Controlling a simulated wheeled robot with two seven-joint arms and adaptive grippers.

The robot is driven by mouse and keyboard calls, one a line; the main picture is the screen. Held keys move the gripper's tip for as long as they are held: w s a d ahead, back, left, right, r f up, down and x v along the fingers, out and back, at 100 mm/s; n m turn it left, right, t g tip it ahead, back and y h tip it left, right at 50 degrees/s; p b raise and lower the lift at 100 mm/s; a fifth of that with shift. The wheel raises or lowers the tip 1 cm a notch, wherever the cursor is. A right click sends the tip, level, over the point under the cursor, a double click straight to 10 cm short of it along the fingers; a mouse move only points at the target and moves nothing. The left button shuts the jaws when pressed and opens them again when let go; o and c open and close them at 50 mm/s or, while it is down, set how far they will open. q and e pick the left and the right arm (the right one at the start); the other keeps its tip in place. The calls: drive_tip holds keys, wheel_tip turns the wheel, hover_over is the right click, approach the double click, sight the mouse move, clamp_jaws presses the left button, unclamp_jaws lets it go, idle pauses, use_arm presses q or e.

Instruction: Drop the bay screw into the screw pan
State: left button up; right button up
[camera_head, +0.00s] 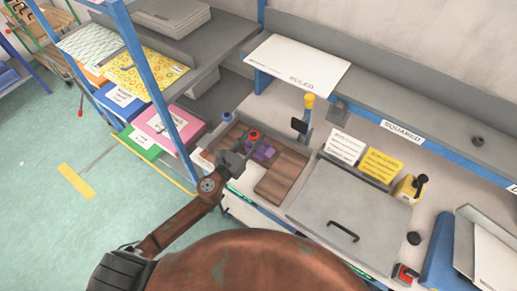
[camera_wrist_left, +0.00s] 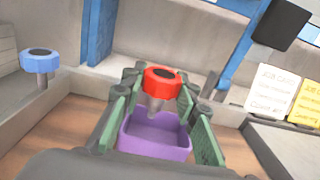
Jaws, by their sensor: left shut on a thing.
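The bay screw looks like a red-headed knob (camera_head: 254,134) with a grey shank. It is upright between the green finger pads of my left gripper (camera_head: 243,150) in the wrist view, where its red head (camera_wrist_left: 163,78) sits at the fingertips. My left gripper is shut on it. The screw pan looks like the small purple open box (camera_head: 266,151) on the wooden bench surface. In the wrist view the purple pan (camera_wrist_left: 154,140) is behind and below the screw's shank, partly hidden by the fingers. The exact height gap cannot be told. My right gripper is out of view.
A blue-headed knob (camera_wrist_left: 40,62) stands left of the pan. A post with a yellow top (camera_head: 309,101) rises behind it. A large grey lid with a black handle (camera_head: 343,232) lies right. White and yellow cards (camera_head: 381,163) stand behind the lid. A blue shelf frame (camera_head: 152,75) stands left.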

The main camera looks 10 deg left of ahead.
use_arm(q)
drive_tip(key=o, duration=1.2)
drive_tip(key=v, duration=1.2)
